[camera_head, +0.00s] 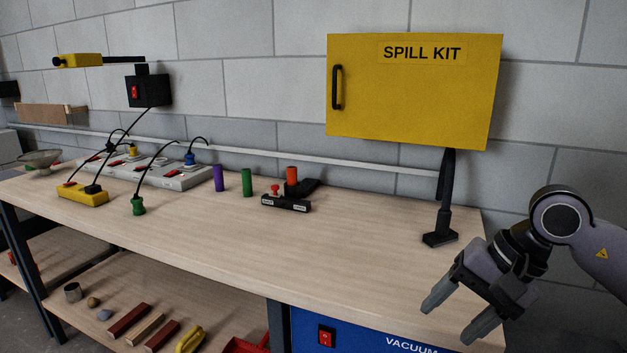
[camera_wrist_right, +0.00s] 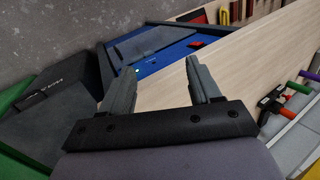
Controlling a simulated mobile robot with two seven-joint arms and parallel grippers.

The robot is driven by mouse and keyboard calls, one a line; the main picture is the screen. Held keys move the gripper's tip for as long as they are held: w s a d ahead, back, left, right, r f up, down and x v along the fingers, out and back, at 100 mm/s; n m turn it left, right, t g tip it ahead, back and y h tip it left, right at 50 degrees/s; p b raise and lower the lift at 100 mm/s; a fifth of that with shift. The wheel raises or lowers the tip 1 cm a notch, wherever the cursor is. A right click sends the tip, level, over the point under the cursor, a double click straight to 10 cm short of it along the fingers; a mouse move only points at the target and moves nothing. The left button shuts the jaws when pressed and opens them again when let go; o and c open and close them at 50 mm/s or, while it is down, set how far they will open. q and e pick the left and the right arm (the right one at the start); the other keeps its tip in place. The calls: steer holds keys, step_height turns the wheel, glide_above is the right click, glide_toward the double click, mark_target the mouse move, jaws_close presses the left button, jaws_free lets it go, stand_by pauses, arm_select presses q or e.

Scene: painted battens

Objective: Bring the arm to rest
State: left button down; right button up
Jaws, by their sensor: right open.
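My right gripper (camera_head: 455,318) is open and empty at the right front edge of the workbench (camera_head: 330,245) in the head view. Its two grey fingers point down and to the left. In the right wrist view my right gripper (camera_wrist_right: 160,85) shows its fingers spread apart with nothing between them. Beyond the fingers lie the pale wooden surface and a blue box. My left gripper is not in view.
A yellow spill kit cabinet (camera_head: 415,95) stands over a black stand (camera_head: 440,238). A power strip (camera_head: 160,172), a purple cylinder (camera_head: 218,178), a green cylinder (camera_head: 247,182) and a black holder (camera_head: 286,203) stand further left. A blue vacuum box (camera_head: 350,332) sits below. The bench's middle is clear.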

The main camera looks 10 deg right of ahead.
steer(key=s+a+m+g+y+p, duration=0.1)
steer(key=s+a+m+y, duration=0.1)
steer(key=a+m+y, duration=0.5)
steer(key=s+a+m+y, duration=0.35)
steer(key=a+y, duration=0.25)
steer(key=a, duration=0.3)
steer(key=w+d+f+n+t+h, duration=0.1)
steer(key=d+f+n+t+h, duration=0.3)
steer(key=n, duration=0.7)
steer(key=w+d+f+n+t+h+p, duration=0.1)
steer(key=d+f+n+t+h, duration=0.1)
steer(key=f+n+t+h, duration=0.45)
steer(key=w+d+f+n+t+h, duration=0.1)
steer(key=d+f+n+t, duration=0.3)
steer(key=n, duration=1)
steer(key=s+d+f+m+g+h, duration=0.1)
steer(key=s+f+m+g+h, duration=0.3)
steer(key=s+f+m, duration=0.7)
step_height(320, 180, down, 4)
steer(key=shift+s+d+r+m+g+p, duration=0.2)
steer(key=shift+s+d+m+g+p, duration=0.2)
steer(key=shift+s+g, duration=0.3)
